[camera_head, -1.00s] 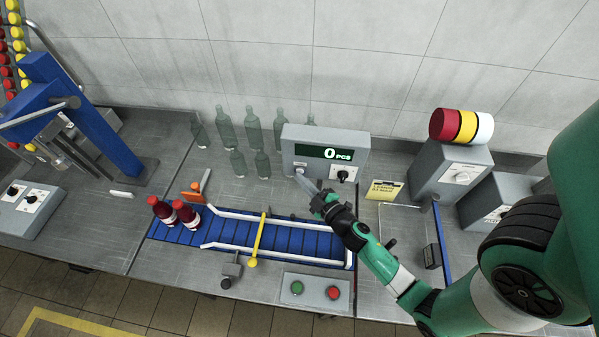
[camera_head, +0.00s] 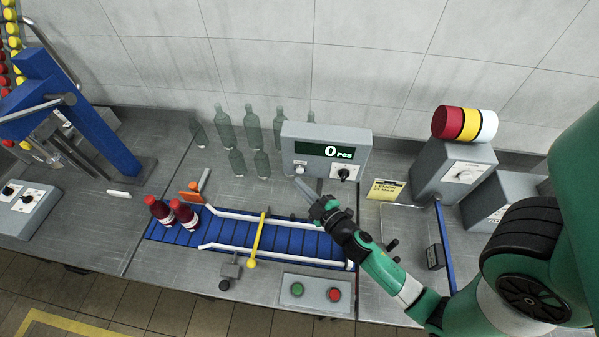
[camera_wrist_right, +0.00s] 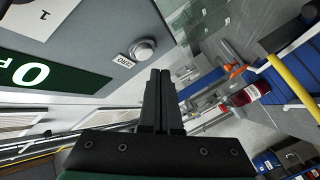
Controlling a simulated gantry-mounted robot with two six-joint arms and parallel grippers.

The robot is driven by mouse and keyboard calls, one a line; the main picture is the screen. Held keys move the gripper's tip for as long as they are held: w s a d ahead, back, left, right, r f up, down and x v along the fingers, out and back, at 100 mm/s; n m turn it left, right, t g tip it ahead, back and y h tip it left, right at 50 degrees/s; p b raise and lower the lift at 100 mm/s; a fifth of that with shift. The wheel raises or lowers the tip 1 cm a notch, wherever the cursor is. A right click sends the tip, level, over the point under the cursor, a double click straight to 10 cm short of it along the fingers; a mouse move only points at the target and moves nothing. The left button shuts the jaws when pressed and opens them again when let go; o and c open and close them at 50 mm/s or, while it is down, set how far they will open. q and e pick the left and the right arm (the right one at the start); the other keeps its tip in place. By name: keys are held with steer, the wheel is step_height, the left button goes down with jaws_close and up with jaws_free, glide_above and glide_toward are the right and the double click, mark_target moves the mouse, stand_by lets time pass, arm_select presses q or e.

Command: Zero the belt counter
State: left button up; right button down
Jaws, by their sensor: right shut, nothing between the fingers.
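The belt counter (camera_head: 322,137) is a grey box behind the belt, and its green display reads "0 PCS". A pale round button (camera_head: 300,169) sits at its lower left and a black knob (camera_head: 343,174) at its lower right. In the right wrist view the button (camera_wrist_right: 143,50) has a small label beside it. My right gripper (camera_head: 299,182) is shut and empty, just below and in front of the button. In the wrist view its fingertips (camera_wrist_right: 160,72) are close to the button but appear apart from it. My left gripper is in neither view.
The blue belt (camera_head: 285,238) carries two red bottles (camera_head: 172,213) at its left end, with white rails and a yellow bar (camera_head: 258,240) across it. Green bottles (camera_head: 253,127) stand left of the counter. A panel (camera_head: 316,292) with green and red buttons is in front.

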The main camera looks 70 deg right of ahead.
steer(key=a+b, duration=0.1)
steer(key=a, duration=0.1)
steer(key=s+a+b, duration=0.1)
steer(key=a+b, duration=0.1)
steer(key=shift+w, duration=0.1)
stand_by(0.8)
